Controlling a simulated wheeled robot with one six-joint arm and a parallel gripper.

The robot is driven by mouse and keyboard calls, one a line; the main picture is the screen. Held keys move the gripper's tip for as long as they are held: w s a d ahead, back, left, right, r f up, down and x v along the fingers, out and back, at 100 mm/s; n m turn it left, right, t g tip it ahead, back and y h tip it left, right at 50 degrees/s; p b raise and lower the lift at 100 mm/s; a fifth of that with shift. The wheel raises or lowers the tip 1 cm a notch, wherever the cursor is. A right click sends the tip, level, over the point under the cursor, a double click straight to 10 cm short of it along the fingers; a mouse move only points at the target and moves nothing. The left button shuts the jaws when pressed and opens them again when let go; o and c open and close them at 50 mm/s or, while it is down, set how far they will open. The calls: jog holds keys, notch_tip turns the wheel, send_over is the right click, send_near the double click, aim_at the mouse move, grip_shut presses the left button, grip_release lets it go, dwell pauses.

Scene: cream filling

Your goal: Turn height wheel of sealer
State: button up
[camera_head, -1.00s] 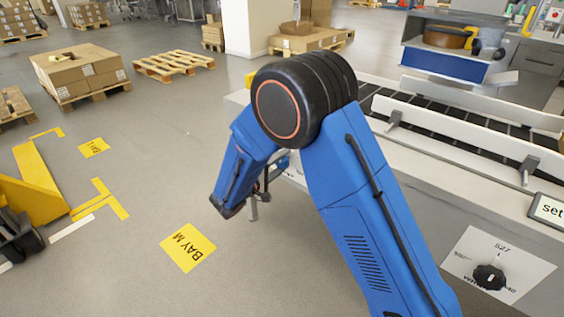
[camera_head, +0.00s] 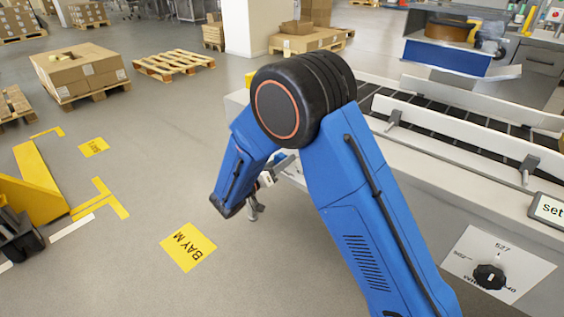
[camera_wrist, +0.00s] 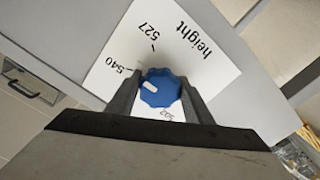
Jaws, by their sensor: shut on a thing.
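The height wheel (camera_wrist: 162,96) is a blue scalloped knob with a white mark, seen in the wrist view. It sits on a white dial plate (camera_wrist: 175,43) printed with "height", 527, 540 and a partly covered number. The white mark lies on the wheel's left side, toward the 540 side. My gripper (camera_wrist: 160,90) is shut on the wheel, one dark finger on each side. In the head view my blue arm hides the wheel and my fingertips; only part of my wrist shows beside the sealer (camera_head: 450,190).
A black knob (camera_head: 490,276) on another white plate and a "set" display (camera_head: 549,209) are at the right of the sealer. Guide rails (camera_head: 455,135) run along its top. The floor to the left is open, with a yellow pallet truck (camera_head: 38,188) farther left.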

jog(key=m, duration=0.4)
jog(key=shift+f+m, duration=0.15)
jog(key=shift+m, duration=1.75)
jog(key=o, duration=1)
jog(key=shift+o, duration=0.2)
jog(key=shift+a, duration=0.1)
jog(key=v, duration=1.7)
jog(key=shift+s+a, duration=0.15)
